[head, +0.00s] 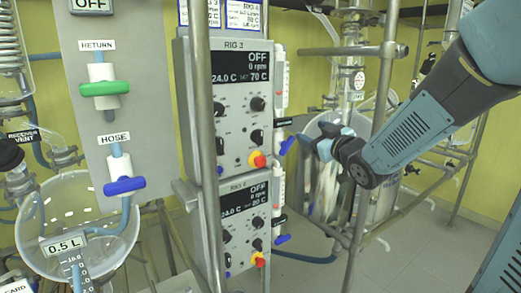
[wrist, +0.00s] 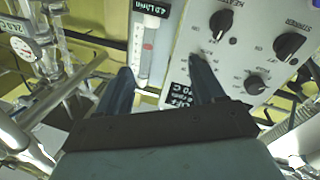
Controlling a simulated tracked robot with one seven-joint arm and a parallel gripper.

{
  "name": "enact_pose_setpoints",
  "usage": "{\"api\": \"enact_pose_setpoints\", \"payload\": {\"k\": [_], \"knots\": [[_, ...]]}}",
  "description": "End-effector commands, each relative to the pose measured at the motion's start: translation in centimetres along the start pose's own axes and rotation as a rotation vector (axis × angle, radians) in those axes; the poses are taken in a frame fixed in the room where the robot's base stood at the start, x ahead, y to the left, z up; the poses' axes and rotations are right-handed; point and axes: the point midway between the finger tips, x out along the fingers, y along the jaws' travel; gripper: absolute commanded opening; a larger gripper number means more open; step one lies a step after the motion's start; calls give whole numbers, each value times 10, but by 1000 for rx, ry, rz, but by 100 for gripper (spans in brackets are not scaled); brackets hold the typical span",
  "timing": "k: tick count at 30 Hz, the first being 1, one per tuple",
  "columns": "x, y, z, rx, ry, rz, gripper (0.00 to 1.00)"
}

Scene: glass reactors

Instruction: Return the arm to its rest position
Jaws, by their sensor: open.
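My blue-grey arm (head: 415,125) reaches in from the upper right of the head view. My gripper (head: 318,138) is at its end, just right of the control panels and close to a vertical metal post. In the wrist view my gripper (wrist: 162,72) has its two dark blue fingers spread apart with nothing between them. Behind the fingers are a flowmeter tube (wrist: 143,50) and a panel with black knobs (wrist: 291,45). The right finger overlaps the panel in the picture; whether it touches cannot be told.
The RIG 3 control box (head: 230,105) stands above a second control box (head: 243,225). Metal posts and rails (head: 345,51) surround the arm. A glass vessel (head: 80,225) and a valve board with a green RETURN handle (head: 105,88) are at left. Bare floor (head: 430,240) shows at lower right.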

Motion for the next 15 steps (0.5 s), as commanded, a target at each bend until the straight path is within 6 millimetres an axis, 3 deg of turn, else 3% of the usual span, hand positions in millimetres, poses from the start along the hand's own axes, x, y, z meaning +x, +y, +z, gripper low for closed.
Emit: {"api": "enact_pose_setpoints", "payload": {"k": [7,15], "knots": [[-38,27,13,54,-285,124,68],[-101,34,27,179,-586,212,68]]}}
